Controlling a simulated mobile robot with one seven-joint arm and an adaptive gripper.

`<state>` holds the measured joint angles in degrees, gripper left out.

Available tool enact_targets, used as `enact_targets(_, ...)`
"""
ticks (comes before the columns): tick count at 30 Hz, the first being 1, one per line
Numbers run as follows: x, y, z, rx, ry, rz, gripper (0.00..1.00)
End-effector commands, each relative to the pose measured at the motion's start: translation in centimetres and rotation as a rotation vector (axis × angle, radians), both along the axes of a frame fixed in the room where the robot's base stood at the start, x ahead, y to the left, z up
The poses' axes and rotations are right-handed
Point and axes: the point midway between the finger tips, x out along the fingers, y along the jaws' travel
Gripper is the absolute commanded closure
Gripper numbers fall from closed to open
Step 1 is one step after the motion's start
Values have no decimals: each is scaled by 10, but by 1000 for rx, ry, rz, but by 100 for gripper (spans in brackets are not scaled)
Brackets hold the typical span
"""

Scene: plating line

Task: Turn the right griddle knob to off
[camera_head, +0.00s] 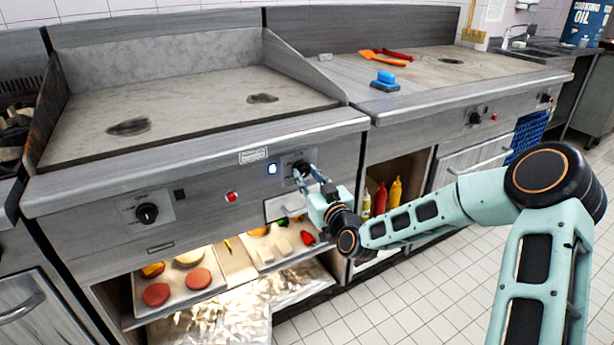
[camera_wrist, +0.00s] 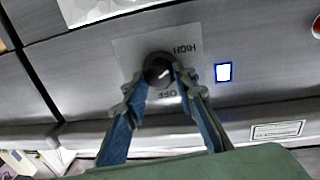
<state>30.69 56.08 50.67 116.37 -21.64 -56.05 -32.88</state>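The right griddle knob (camera_head: 300,168) is a round black knob on the griddle's front panel, below the right part of the cooking plate. In the wrist view the knob (camera_wrist: 158,68) sits on a plate with HIGH and OFF printed upside down. A small pale mark shows on its face; I cannot tell which setting it points to. My gripper (camera_head: 308,177) is at the knob. In the wrist view its two fingers (camera_wrist: 161,76) lie on either side of the knob and appear to touch it. The fingertips partly hide the knob's sides.
A blue-lit square indicator (camera_head: 272,169) and a red light (camera_head: 232,197) are left of the knob. The left griddle knob (camera_head: 147,213) is farther left. Below is a shelf with trays of food (camera_head: 190,285). Sauce bottles (camera_head: 380,198) stand in a cubby to the right.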

Motion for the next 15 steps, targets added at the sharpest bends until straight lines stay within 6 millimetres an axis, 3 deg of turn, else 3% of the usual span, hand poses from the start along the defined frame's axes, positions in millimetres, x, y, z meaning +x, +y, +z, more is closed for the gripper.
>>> enact_targets(5,0,0,0,0,0,0,99)
enact_targets(15,0,0,1,48,34,1,99)
